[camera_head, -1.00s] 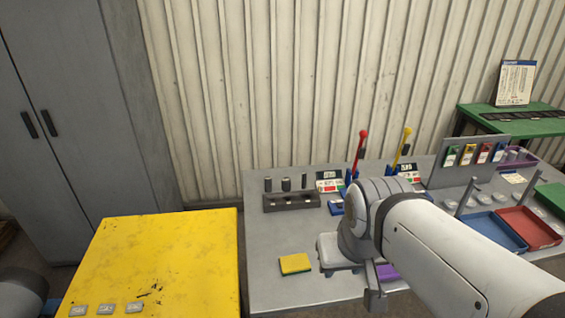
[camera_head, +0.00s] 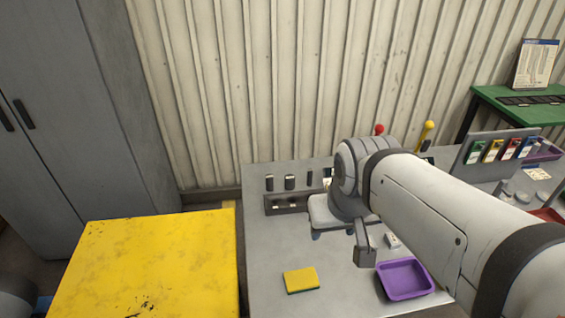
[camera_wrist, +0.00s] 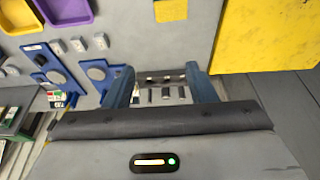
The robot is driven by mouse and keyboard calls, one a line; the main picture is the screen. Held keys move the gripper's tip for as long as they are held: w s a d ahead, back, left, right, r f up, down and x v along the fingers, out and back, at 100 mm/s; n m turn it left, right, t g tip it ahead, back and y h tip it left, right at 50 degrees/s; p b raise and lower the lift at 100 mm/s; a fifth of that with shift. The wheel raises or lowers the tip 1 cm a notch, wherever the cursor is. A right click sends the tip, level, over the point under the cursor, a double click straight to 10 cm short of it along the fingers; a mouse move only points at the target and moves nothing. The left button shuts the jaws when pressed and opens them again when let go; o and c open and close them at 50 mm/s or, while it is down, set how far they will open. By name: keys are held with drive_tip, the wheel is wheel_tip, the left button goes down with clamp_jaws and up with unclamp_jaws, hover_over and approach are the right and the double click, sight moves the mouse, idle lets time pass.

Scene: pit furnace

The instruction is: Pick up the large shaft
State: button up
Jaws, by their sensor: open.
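Several dark upright shafts stand in a grey rack (camera_head: 286,208) at the back left of the grey bench in the head view. The thickest shaft, which looks like the large shaft (camera_head: 290,183), is between thinner ones; my arm partly covers the rack's right end. In the wrist view my gripper (camera_wrist: 159,75) is open, with its two blue fingers apart and nothing held. The rack (camera_wrist: 165,80) shows beyond and between the fingers, apart from them. Which shaft is which is too small to tell there.
A yellow sponge (camera_head: 301,280) and a purple tray (camera_head: 405,278) lie nearer the bench front. Blue fixtures (camera_wrist: 97,72) stand beside the rack in the wrist view. A yellow table (camera_head: 150,265) is left of the bench. A corrugated wall rises behind.

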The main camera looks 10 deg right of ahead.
drive_tip(key=shift+o, duration=0.9)
drive_tip(key=w+n, duration=0.1)
drive_tip(key=w, duration=1.2)
drive_tip(key=shift+w+a+f+y+b, duration=0.2)
drive_tip(key=shift+a+y+b, duration=0.1)
drive_tip(key=shift+b, duration=0.15)
drive_tip(key=n+b, duration=0.2)
hover_over(290, 177)
drive_tip(key=s, duration=0.3)
wheel_tip(290, 177, down, 19)
drive_tip(key=shift+t+y, duration=0.3)
drive_tip(key=shift+s+d+p+x, duration=0.15)
drive_tip(key=shift+p+x, duration=0.6)
drive_tip(key=shift+x, duration=1.15)
drive_tip(key=shift+s+d+p+x, duration=0.2)
drive_tip(key=shift+p+x, duration=0.5)
drive_tip(key=shift+x, duration=1.2)
drive_tip(key=shift+w+d, duration=0.1)
drive_tip(key=shift+c, duration=0.5)
clamp_jaws()
